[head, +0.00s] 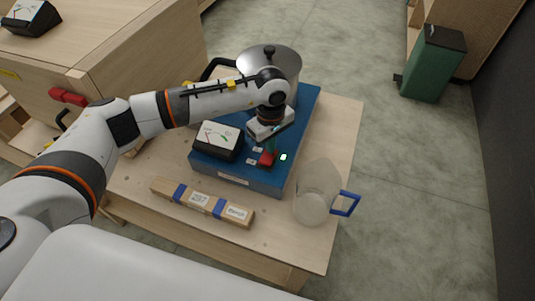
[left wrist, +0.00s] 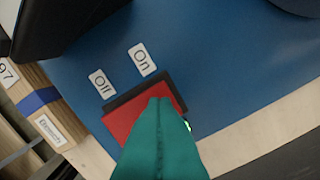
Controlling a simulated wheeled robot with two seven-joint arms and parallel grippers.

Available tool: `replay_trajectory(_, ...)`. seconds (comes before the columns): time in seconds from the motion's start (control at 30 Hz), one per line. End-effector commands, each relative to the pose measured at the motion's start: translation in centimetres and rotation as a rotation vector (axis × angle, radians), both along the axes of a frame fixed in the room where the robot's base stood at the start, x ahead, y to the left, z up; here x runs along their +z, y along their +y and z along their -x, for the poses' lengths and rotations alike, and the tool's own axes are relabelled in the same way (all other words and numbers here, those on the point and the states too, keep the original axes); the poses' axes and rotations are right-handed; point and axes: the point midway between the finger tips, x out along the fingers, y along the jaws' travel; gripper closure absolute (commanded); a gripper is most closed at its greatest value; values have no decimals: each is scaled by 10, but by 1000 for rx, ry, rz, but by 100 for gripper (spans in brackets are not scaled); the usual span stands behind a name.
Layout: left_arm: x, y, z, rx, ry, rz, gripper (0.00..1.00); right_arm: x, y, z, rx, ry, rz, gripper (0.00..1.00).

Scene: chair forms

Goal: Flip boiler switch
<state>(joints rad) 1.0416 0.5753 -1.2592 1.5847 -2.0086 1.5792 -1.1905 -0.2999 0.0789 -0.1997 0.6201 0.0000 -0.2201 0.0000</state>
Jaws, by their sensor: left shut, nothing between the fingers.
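The boiler has a blue base (head: 235,177) on the wooden table, with a metal pot (head: 283,60) at its far end. Its red switch (head: 266,160) sits near the front right corner, beside a small bright green light (head: 284,157). In the left wrist view the red switch (left wrist: 121,121) lies next to white "On" (left wrist: 142,59) and "Off" (left wrist: 102,83) labels. My left gripper (head: 271,148) is shut and empty, directly over the switch. Its teal fingers (left wrist: 160,101) hide part of the switch; I cannot tell whether they touch it. My right gripper is out of view.
A black-framed meter (head: 219,141) stands on the base, left of the switch. A wooden bar with blue bands (head: 203,201) lies in front. A clear jug with a blue handle (head: 312,205) stands right. A green bin (head: 432,65) stands on the floor.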

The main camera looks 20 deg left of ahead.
Motion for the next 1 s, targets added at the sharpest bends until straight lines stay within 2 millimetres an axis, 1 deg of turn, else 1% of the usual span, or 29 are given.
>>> replay_trajectory(0.17, 10, 0, 0, -1, 1, -1, 100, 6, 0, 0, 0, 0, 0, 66)
replay_trajectory(0.8, 63, 0, 0, -1, -1, 1, 100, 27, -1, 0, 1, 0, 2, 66)
replay_trajectory(0.9, 68, 0, 0, 0, -1, -1, 100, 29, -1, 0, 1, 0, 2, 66)
replay_trajectory(1.0, 70, 0, 0, 0, 1, -1, 100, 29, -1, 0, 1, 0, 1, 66)
